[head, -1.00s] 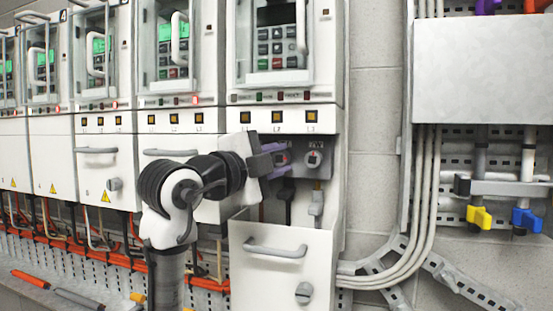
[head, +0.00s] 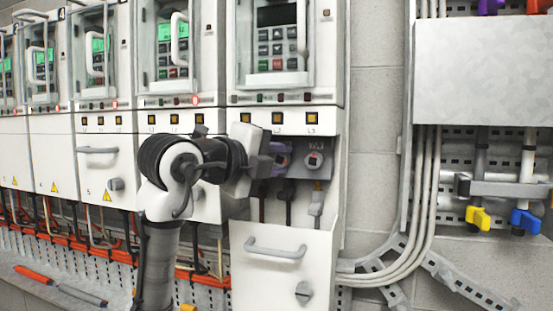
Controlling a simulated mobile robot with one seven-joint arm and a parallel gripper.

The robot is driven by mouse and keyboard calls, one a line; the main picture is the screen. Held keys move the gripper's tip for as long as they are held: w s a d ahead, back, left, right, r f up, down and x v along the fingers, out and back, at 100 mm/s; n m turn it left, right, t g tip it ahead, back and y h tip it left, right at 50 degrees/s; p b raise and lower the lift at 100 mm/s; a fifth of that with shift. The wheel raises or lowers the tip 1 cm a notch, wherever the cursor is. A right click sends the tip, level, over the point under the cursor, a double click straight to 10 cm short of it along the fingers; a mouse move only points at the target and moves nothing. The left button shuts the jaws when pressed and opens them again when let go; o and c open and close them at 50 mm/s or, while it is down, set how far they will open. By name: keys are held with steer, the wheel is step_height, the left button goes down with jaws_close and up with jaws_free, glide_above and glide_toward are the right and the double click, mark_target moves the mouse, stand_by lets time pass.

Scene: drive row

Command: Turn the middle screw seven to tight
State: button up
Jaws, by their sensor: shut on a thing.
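The rightmost drive cabinet has its lower cover (head: 280,270) dropped open, showing a grey terminal recess. My gripper (head: 283,158), with purple fingers, reaches into this recess from the left. It is shut at the middle terminal, under the L2 mark, and the middle screw is hidden by the fingers. The left terminal is hidden behind my gripper and wrist.
A grey handle (head: 275,249) and round knob (head: 304,292) are on the dropped cover. Cables (head: 289,205) hang below the terminals. More closed cabinets stand to the left. A wall box (head: 483,70) and pale conduits (head: 425,190) are on the right.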

steer(key=o, duration=1)
